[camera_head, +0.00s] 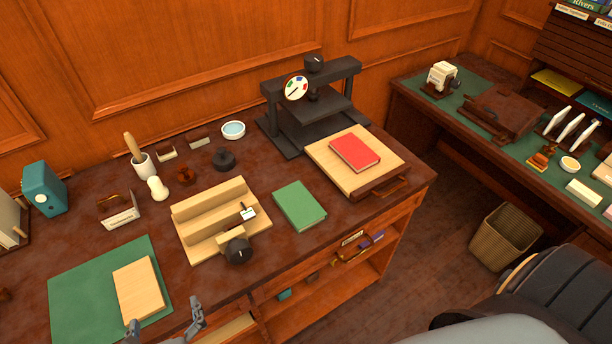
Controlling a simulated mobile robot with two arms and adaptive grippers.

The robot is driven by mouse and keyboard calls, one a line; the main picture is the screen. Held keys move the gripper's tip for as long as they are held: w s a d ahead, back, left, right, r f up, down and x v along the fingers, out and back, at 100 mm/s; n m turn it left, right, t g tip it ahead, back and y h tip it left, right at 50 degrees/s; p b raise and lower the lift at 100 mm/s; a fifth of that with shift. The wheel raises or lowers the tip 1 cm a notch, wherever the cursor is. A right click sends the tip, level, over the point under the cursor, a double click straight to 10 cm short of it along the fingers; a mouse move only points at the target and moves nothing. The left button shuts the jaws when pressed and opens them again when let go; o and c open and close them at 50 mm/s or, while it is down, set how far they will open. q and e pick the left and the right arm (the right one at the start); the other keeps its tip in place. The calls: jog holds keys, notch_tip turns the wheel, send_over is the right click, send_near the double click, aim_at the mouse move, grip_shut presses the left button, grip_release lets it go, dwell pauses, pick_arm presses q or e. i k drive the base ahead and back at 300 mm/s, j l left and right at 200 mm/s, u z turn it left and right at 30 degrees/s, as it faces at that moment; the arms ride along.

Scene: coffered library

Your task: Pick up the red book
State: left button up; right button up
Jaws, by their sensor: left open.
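The red book (355,152) lies flat on a pale wooden board (386,146) at the right end of the brown desk, in front of a dark press. My left gripper (164,322) is at the bottom edge of the view, by the desk's front edge near the green mat. Its two fingers are spread apart, with nothing seen between them. It is well to the left of the red book and nearer to me. My right gripper is not in view.
A green book (299,205) lies left of the red book. A wooden jig (219,217) stands mid-desk. The black press (311,110) rises just behind the board. A green mat (75,292) lies front left. A wastebasket (505,237) and a chair (565,290) stand at the right.

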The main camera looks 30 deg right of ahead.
aim_at(358, 156)
jog(key=z, duration=1)
